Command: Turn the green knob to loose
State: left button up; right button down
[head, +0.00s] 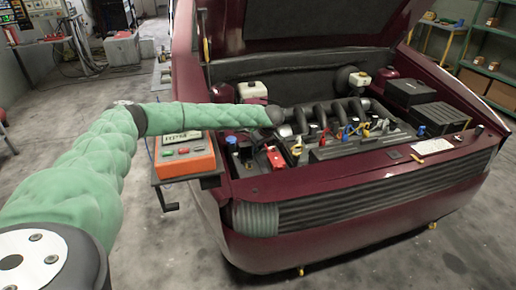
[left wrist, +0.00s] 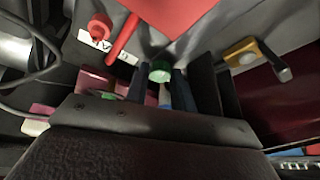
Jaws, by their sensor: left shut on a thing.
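The green knob (left wrist: 160,70) shows in the left wrist view, between the fingertips of my left gripper (left wrist: 160,84). The two dark fingers are shut on its sides. A pale blue-white piece shows below the knob between the fingers. In the head view my green left arm reaches from the left over the engine bay, and its far end (head: 275,115) is above the front left of the engine. I cannot make out the green knob in the head view. My right gripper is not in view.
In the left wrist view a red round part (left wrist: 100,26) and a yellow piece with a dark lever (left wrist: 242,52) flank the knob. In the head view an orange tester (head: 185,156) sits at the dark red car's front left corner (head: 230,190). The engine (head: 335,112) fills the bay.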

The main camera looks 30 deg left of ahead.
pick_arm(q)
jog(key=shift+a+r, duration=0.15)
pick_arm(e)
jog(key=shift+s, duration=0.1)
pick_arm(q)
jog(key=o, duration=0.7)
jog(key=shift+c, duration=0.2)
jog(key=shift+o, duration=0.2)
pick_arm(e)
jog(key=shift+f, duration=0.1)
